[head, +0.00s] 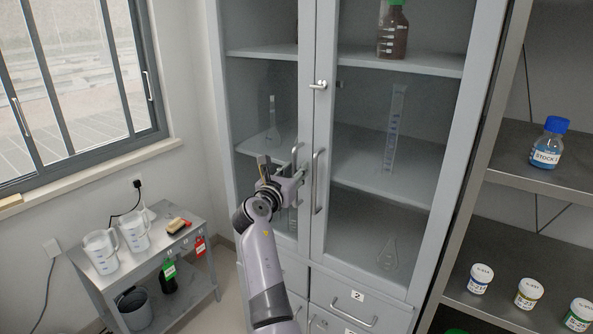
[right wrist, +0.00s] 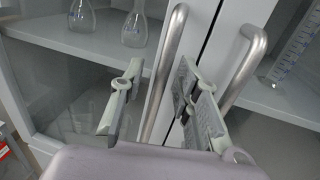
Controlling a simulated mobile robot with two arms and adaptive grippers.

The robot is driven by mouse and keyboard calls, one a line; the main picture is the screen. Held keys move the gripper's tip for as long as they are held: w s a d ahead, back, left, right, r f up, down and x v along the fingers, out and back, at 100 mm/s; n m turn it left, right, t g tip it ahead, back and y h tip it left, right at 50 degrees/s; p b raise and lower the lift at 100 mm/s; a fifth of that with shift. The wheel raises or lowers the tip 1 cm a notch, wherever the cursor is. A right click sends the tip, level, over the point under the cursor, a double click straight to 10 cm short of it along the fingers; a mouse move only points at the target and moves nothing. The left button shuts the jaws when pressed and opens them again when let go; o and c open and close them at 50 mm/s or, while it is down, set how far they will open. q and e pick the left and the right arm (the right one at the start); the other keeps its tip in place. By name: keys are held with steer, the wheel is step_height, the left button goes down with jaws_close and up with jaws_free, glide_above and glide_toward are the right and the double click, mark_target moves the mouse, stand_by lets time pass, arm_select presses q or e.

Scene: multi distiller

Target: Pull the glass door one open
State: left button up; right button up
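A grey cabinet (head: 326,130) has two glass doors, both shut. The left glass door (head: 268,88) and the right glass door (head: 392,150) each have a vertical metal bar handle near the middle seam. My right gripper (head: 284,170) is at the left door's handle (head: 294,160). In the right wrist view my right gripper (right wrist: 160,76) is open, with the left door's handle (right wrist: 170,60) running between its spread fingers. Gaps show on both sides of the bar. The right door's handle (right wrist: 245,68) is just right of the right finger. My left gripper is out of view.
A latch knob (head: 318,85) sits on the seam above the handles. Glassware stands on shelves behind the glass. A grey cart (head: 190,258) with jugs stands at left, below the window. An open shelf (head: 540,180) with bottles is at right. Drawers (head: 350,302) lie below the doors.

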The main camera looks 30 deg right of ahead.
steer(key=shift+c, duration=0.5)
jaws_close()
stand_by(0.3)
